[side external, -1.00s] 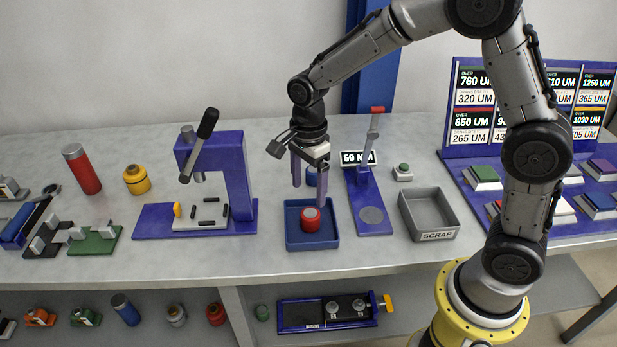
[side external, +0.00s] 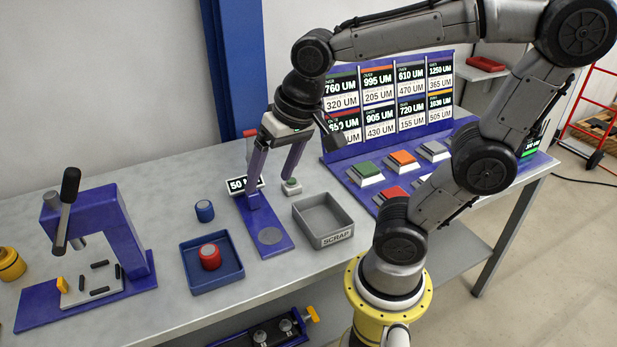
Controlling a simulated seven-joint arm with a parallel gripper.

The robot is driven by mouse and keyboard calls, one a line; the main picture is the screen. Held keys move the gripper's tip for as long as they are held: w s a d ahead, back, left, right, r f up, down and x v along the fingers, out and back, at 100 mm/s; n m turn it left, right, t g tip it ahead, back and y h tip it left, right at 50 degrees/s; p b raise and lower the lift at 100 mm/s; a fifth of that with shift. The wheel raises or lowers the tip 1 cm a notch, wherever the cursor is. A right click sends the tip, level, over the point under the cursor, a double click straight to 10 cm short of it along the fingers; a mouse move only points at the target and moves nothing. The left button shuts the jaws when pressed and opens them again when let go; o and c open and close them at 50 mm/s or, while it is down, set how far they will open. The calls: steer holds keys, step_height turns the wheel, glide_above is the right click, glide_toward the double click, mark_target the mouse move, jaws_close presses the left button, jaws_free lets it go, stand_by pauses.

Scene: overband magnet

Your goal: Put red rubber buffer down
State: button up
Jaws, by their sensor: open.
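The red rubber buffer (side external: 210,256), a short red cylinder with a grey top, stands upright in the blue tray (side external: 232,279). My gripper (side external: 271,192) is open, with its two purple fingers apart and nothing between them. It is up and to the right of the buffer, clear of it, in front of the blue gauge stand and the green button. One finger overlaps the gauge post in the picture. I cannot tell exactly how high the fingertips are.
A blue cylinder (side external: 204,211) stands behind the tray. The gauge stand (side external: 280,247) and the grey scrap bin (side external: 335,237) are to the right. A blue lever press (side external: 126,236) stands left. Coloured buttons (side external: 401,160) and a sign board are at the far right.

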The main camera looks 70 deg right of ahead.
steer(key=s+n+t, duration=0.1)
steer(key=s+n, duration=0.4)
steer(key=s, duration=0.1)
steer(key=shift+s+d+f+n+t, duration=0.15)
steer(key=shift+s+d+n+t, duration=0.15)
steer(key=shift+d+n, duration=0.1)
stand_by(0.8)
